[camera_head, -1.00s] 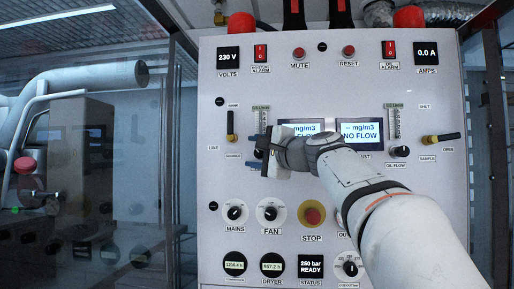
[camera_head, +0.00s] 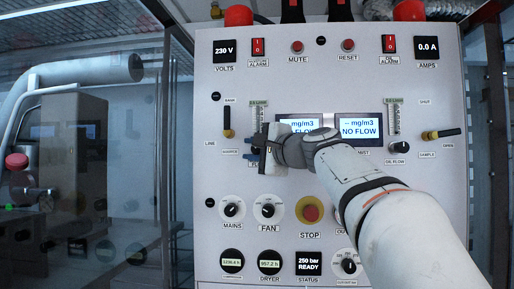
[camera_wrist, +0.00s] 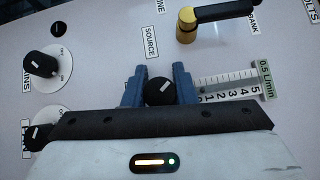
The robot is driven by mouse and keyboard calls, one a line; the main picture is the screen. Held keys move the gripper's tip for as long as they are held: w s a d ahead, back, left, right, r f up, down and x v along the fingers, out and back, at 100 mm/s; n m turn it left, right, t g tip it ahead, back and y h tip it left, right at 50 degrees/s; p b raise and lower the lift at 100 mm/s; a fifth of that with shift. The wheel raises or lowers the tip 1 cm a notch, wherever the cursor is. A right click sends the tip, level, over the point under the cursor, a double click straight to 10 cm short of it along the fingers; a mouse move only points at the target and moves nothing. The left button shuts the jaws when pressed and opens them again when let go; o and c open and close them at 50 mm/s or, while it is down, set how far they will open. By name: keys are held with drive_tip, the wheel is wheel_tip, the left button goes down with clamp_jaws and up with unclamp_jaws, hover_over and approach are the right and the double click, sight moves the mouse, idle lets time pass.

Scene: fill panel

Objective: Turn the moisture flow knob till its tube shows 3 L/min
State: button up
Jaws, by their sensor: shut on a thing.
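The moisture flow knob (camera_wrist: 159,92) is black and round, with a pale pointer mark, and sits between my blue fingertips in the wrist view. My gripper (camera_wrist: 158,88) is shut on it; in the head view my gripper (camera_head: 256,148) is against the left part of the panel and hides most of the knob. The moisture flow tube (camera_wrist: 226,86) lies just right of the knob in the wrist view, with a scale from 0 to 5. The tube's upper part also shows above my gripper in the head view (camera_head: 260,115).
A lever valve with a brass body (camera_wrist: 187,25) is near the tube. The MAINS knob (camera_head: 232,209), FAN knob (camera_head: 268,210) and red STOP button (camera_head: 311,213) are below my gripper. The oil flow knob (camera_head: 397,147) is on the right. Two displays (camera_head: 359,130) are beside my wrist.

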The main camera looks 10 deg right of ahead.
drive_tip(key=shift+r, duration=0.15)
drive_tip(key=n+g+h+p, duration=0.1)
drive_tip(key=n+p, duration=0.1)
drive_tip(key=p, duration=0.2)
drive_tip(key=shift+r+g, duration=0.15)
drive_tip(key=shift+g, duration=0.25)
drive_tip(key=n+g+h+p, duration=0.1)
drive_tip(key=p, duration=0.2)
drive_tip(key=n+g+h+p, duration=0.1)
drive_tip(key=p, duration=0.2)
drive_tip(key=shift+s+f+n, duration=0.1)
drive_tip(key=shift+f+n, duration=0.15)
drive_tip(key=shift+n, duration=0.05)
drive_tip(key=g+h+p, duration=0.1)
drive_tip(key=n+h+p, duration=0.1)
drive_tip(key=p, duration=0.1)
drive_tip(key=shift+d+f+n+g+h, duration=0.1)
drive_tip(key=shift+f+n+g+h, duration=0.2)
drive_tip(key=shift+g, duration=0.1)
drive_tip(key=shift+d+f+n+g+h+p, duration=0.15)
drive_tip(key=shift+f+n+g+h+p, duration=0.25)
drive_tip(key=shift+h+p, duration=0.55)
drive_tip(key=shift+f+n+p, duration=0.15)
drive_tip(key=shift+n+p, duration=0.15)
